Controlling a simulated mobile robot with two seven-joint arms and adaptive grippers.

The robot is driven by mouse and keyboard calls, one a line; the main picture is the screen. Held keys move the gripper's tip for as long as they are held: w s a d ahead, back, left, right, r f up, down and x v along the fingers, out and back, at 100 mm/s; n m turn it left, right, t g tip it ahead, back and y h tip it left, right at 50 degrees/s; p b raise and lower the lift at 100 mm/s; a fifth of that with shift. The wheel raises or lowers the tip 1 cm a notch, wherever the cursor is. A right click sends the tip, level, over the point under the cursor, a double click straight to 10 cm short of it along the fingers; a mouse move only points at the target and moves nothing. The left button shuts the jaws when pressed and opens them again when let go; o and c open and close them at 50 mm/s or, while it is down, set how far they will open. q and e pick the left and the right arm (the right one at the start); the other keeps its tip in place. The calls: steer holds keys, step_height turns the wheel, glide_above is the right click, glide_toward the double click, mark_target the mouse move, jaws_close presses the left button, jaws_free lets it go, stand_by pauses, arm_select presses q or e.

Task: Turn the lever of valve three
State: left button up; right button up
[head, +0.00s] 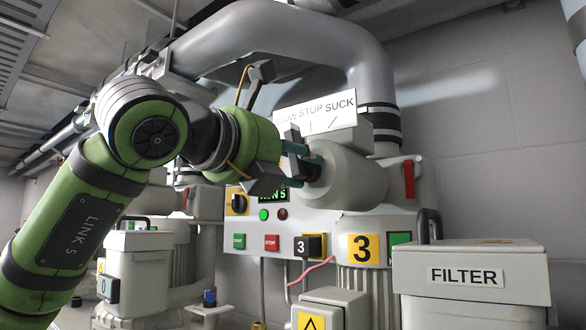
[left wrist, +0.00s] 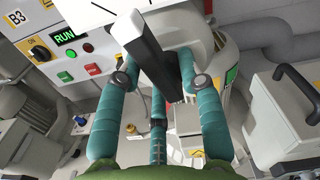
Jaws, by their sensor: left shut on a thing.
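Valve three is a pale grey rounded body (head: 350,178) above a yellow plate marked 3 (head: 363,248). A white sign reading STOP and SUCK, its left word partly hidden, stands on top of it. My left gripper (head: 296,160) reaches in from the left at the valve's front. In the left wrist view, a black lever (left wrist: 148,48) runs between the teal fingers of my left gripper (left wrist: 157,82), which is shut on it. In the head view my gripper hides most of the lever, so its exact angle is hard to tell. My right gripper is not in view.
A control panel (head: 330,222) with a lit green display and buttons sits below the valve. A FILTER box (head: 470,270) stands at the right. A large grey pipe (head: 375,70) arches behind. A red handle (head: 408,180) is right of the valve.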

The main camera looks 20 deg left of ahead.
arm_select(q)
steer(key=shift+d+m, duration=0.1)
steer(key=shift+m, duration=1)
steer(key=o, duration=0.9)
steer(key=shift+s+r, duration=0.1)
steer(key=v, duration=1.2)
